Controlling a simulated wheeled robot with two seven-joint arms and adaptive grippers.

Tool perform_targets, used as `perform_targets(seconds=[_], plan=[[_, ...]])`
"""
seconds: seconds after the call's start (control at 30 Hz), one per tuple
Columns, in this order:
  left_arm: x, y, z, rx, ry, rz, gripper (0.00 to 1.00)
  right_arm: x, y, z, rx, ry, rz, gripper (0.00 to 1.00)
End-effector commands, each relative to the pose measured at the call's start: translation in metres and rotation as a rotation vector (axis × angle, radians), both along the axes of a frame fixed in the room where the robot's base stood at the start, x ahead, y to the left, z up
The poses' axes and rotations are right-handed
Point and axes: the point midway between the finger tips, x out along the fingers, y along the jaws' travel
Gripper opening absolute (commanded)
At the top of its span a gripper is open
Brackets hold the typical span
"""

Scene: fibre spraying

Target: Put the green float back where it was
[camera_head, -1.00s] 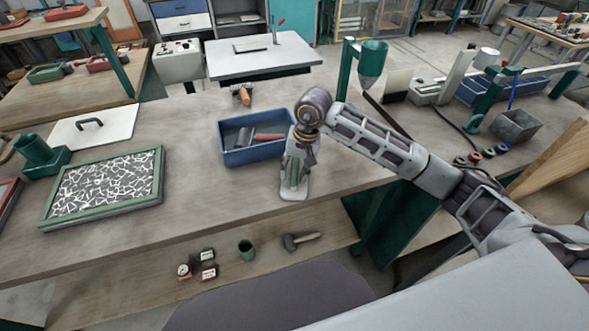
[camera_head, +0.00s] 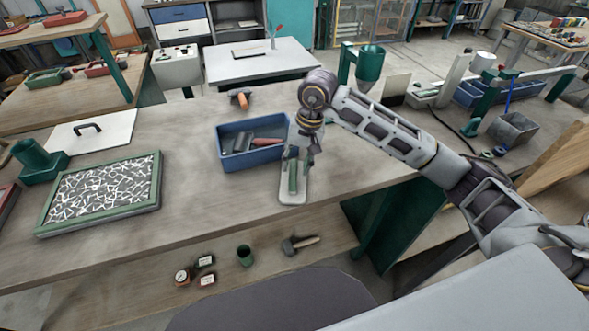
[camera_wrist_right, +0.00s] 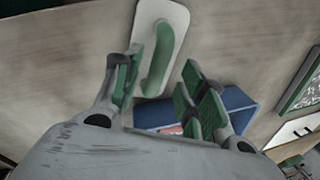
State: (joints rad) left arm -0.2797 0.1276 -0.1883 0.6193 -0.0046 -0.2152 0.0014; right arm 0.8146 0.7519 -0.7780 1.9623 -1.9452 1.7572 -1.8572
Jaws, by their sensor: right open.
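The green float (camera_head: 293,188) lies on the workbench just right of the blue tray, its pale plate flat on the wood and its green handle up. In the right wrist view the float's green handle (camera_wrist_right: 158,58) shows ahead of the fingers, near the left finger. My right gripper (camera_head: 302,152) is above the far end of the float. In the right wrist view its fingers (camera_wrist_right: 155,85) are spread, with nothing held between them. My left gripper is not in view.
The blue tray (camera_head: 261,157) beside the float holds tools, one with a red handle. A green-framed panel (camera_head: 155,190) lies at the left. An orange-handled tool (camera_head: 240,97) lies behind the tray. Bare bench lies between panel and tray.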

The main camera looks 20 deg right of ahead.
Motion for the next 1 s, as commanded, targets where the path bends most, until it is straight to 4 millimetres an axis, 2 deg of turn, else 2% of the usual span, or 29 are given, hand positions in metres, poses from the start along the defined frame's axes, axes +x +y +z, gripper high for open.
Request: perform_targets(seconds=[0.3, 0.5, 0.7, 1.0], plan=[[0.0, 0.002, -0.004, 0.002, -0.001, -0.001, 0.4, -0.002, -0.007, 0.038, 0.0, -0.002, 0.001, 0.41], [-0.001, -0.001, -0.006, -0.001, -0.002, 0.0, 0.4, -0.003, -0.011, 0.056, 0.0, -0.001, -0.001, 0.41], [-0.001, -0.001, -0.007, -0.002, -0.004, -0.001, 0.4, -0.004, -0.012, 0.065, 0.001, 0.0, -0.001, 0.41], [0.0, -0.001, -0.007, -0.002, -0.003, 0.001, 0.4, -0.004, -0.012, 0.066, 0.0, 0.001, -0.001, 0.41]])
